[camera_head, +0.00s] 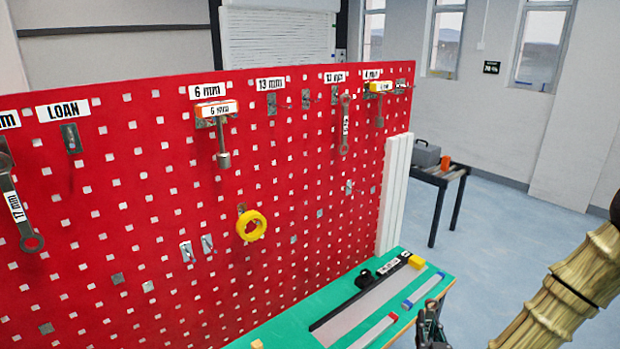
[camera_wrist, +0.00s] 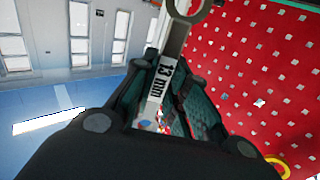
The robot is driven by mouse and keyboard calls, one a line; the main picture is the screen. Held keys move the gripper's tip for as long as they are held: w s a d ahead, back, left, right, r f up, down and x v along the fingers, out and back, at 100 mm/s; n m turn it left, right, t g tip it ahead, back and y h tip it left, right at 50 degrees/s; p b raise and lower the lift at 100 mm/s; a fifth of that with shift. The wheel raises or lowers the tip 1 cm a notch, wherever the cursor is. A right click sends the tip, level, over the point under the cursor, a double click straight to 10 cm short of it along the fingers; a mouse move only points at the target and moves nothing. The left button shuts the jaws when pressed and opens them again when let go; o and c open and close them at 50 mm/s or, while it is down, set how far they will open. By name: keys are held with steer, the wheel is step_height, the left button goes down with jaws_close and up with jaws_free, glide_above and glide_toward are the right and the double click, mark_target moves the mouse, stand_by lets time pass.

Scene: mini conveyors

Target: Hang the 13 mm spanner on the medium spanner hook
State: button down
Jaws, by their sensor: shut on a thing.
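In the wrist view the 13 mm spanner (camera_wrist: 175,42), a grey metal tool with a "13 mm" label, is between the fingers of my gripper (camera_wrist: 163,88). The gripper is shut on it, and its ring end points away from the palm. In the head view my gripper (camera_head: 430,328) is only partly visible at the bottom edge, low in front of the bench; the spanner cannot be made out there. A hook plate (camera_head: 271,104) under a "13 mm" label (camera_head: 270,84) on the red pegboard (camera_head: 170,270) is empty.
Another spanner (camera_head: 345,125) hangs right of the empty hook, and a 17 mm spanner (camera_head: 17,207) hangs far left. The LOAN hook (camera_head: 71,138) is empty. Hex tools hang at 6 mm (camera_head: 222,135) and far right (camera_head: 379,105). A yellow ring (camera_head: 251,226) hangs lower. The green bench (camera_head: 290,330) holds strips.

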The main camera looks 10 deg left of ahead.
steer(key=w+a+r+n+g+y, duration=0.1)
steer(key=w+a+r+n+y, duration=0.25)
steer(key=a+r, duration=0.65)
steer(key=w+a+r+n+g+y, duration=0.2)
steer(key=w+a+r+y, duration=0.3)
steer(key=r, duration=0.8)
steer(key=s+a+r+n+g+y, duration=0.2)
steer(key=a+r, duration=0.4)
steer(key=r, duration=0.4)
steer(key=s+a+r+n+g+y+p, duration=0.1)
steer(key=s+a+r, duration=0.3)
steer(key=r, duration=0.5)
steer(key=shift+s+a+r+n+g+y, duration=0.4)
steer(key=shift+a+n+y, duration=0.15)
steer(key=shift+a+y, duration=0.45)
steer(key=shift+f, duration=0.1)
steer(key=shift+f+b+x, duration=0.2)
steer(key=shift+b+x, duration=0.1)
steer(key=shift+x, duration=2.95)
steer(key=shift+f+b+x, duration=0.15)
steer(key=shift+b+x, duration=0.1)
steer(key=shift+x, duration=3.05)
steer(key=shift+w+f+b, duration=0.15)
steer(key=shift+f+b, duration=0.2)
steer(key=shift+f, duration=0.05)
